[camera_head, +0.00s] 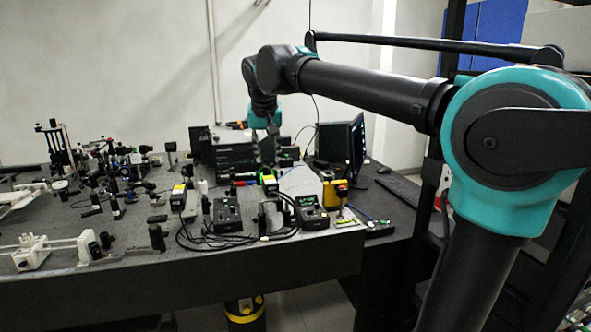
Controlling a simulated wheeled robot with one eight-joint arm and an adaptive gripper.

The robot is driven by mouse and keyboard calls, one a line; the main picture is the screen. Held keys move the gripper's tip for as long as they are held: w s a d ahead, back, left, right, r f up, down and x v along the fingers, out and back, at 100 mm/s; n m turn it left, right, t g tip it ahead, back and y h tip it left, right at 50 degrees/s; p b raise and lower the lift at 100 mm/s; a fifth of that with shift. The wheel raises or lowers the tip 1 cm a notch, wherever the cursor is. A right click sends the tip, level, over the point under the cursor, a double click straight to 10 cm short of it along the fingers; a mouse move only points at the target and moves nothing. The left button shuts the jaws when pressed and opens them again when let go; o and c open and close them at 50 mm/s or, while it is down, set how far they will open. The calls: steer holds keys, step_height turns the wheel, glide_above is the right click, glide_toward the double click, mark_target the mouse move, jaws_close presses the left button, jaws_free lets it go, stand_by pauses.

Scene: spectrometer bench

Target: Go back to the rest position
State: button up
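My arm reaches from the right side of the picture across to the middle, over the back part of the bench (300,258). My gripper (268,150) hangs below the teal and black wrist, in front of a dark box-shaped instrument (228,152). The gripper is small and dark against this instrument, so its fingers do not show clearly. I cannot tell whether it is open, shut or touching anything.
Optics mounts (115,170) crowd the bench's left side. Black control boxes (228,214) with cables stand near the front edge, beside a yellow device (333,194). A monitor (341,143) and a keyboard (400,189) are to the right. A dark rack stands at the far right.

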steer(key=s+d+f, duration=0.5)
steer(key=d+f, duration=0.6)
steer(key=f, duration=0.3)
steer(key=s+d+f, duration=0.5)
steer(key=d+f, duration=0.6)
steer(key=f, duration=0.3)
steer(key=s+d+f+m, duration=0.1)
steer(key=s+d+f, duration=0.4)
steer(key=s+f, duration=0.4)
steer(key=shift+s+f+g, duration=0.35)
steer(key=shift+s+g, duration=0.05)
steer(key=shift+s, duration=0.8)
